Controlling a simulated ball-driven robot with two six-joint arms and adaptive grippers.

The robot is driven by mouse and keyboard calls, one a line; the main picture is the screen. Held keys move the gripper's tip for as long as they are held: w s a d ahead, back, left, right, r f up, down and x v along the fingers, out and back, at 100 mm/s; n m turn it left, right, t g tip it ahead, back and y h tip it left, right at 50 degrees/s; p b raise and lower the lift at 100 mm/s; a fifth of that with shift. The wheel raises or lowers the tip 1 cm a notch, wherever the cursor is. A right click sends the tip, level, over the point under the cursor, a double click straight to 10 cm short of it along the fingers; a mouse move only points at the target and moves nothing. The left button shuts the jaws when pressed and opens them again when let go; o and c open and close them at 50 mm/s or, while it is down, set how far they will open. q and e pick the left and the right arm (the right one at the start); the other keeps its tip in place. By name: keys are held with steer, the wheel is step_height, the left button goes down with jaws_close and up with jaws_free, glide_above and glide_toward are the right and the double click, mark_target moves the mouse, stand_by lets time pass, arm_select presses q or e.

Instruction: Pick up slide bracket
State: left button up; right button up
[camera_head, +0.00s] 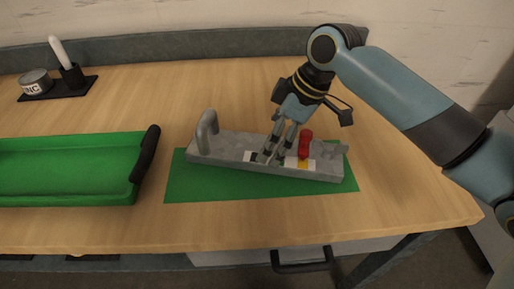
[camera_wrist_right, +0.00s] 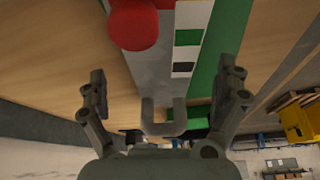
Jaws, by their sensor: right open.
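A long grey piece (camera_head: 222,148), which seems to be the slide bracket, lies on a green mat (camera_head: 195,187). It has an upright looped handle (camera_head: 207,131) at its left end. A red knob (camera_head: 305,141) and small white, black and yellow patches are on its right half. My right gripper (camera_head: 272,155) points down at the middle of the piece, left of the knob. In the right wrist view its open fingers (camera_wrist_right: 164,85) are spread wide, with the handle (camera_wrist_right: 165,127) and red knob (camera_wrist_right: 133,25) in sight. I cannot tell whether the fingertips touch the piece. My left gripper is out of view.
A green tray (camera_head: 65,199) with a black handle (camera_head: 145,153) stands left of the mat. A tin (camera_head: 35,80) and a white-handled tool (camera_head: 60,52) are at the back left. Bare wooden table (camera_head: 200,85) lies behind the mat.

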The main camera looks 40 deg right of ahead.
mark_target(262, 147)
steer(key=x, duration=0.4)
steer(key=shift+a+r, duration=0.15)
steer(key=shift+a, duration=0.1)
steer(key=shift+w+a+f, duration=0.1)
steer(key=shift+w+f, duration=0.05)
steer(key=shift+f, duration=0.3)
steer(key=c, duration=1.4)
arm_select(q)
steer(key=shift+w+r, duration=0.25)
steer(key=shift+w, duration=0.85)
arm_select(e)
steer(key=shift+r, duration=0.1)
steer(key=shift+c, duration=0.5)
steer(key=shift+w, duration=0.1)
